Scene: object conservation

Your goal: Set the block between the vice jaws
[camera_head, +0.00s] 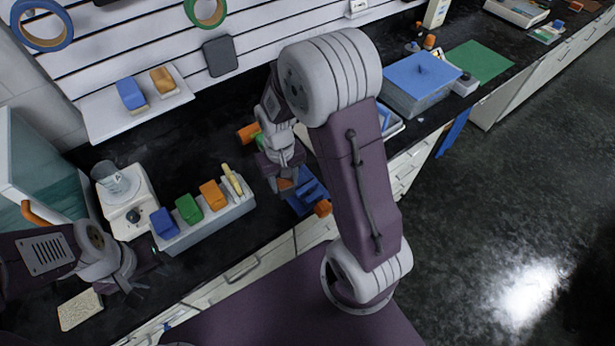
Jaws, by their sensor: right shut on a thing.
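My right gripper (284,181) points down over the counter and is shut on a small orange-brown block (286,184). The block shows just below the fingers, beside the blue vice (307,196), which has an orange knob (323,208) at its front. The gripper and arm hide part of the vice and its jaws, so I cannot tell whether the block is between the jaws or above them. My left gripper (135,288) is low at the left over the counter's front. Its fingers are dark and too unclear to tell whether they are open.
A grey rack (207,228) with blue, green and orange blocks and a yellow piece stands left of the vice. A white scale-like device (128,203) with a clear beaker is further left. An orange item (248,132) lies behind my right gripper. A blue-lidded bin (421,75) is at right.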

